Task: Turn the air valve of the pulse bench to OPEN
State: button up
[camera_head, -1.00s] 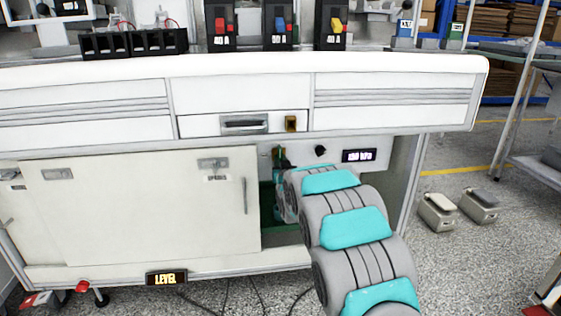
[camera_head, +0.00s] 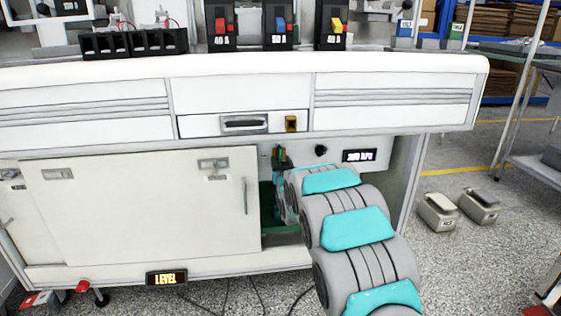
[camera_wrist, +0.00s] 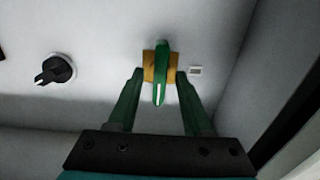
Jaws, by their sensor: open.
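The air valve (camera_wrist: 160,68) has a green lever on a brass-coloured body on the pale panel in the wrist view. Its lever points down in that picture, toward my palm. My gripper (camera_wrist: 160,74) is open, with one green finger on each side of the lever; a gap shows on both sides. A small pale label (camera_wrist: 195,71), too small to read, sits right of the valve. In the head view my arm reaches into the open bay, and I cannot separate valve from fingers there.
A black knob (camera_wrist: 56,70) is beside the valve; it also shows in the head view (camera_head: 320,150). A lit pressure display (camera_head: 359,156) is right of it, its digits blurred. A sliding door (camera_head: 140,205) covers the bay's left side. The bench top (camera_head: 240,66) overhangs above.

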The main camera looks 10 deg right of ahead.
jog(key=s, duration=0.7)
jog(key=s+g+p, duration=0.2)
jog(key=s+g, duration=0.4)
jog(key=s, duration=1.4)
jog(key=s+r+g+p, duration=0.1)
jog(key=s+g, duration=0.6)
jog(key=s, duration=1.3)
jog(key=s+g+p, duration=0.3)
jog(key=s+g, duration=0.3)
jog(key=s, duration=1.5)
jog(key=shift+d+r+g, duration=0.2)
jog(key=shift+d+g, duration=0.2)
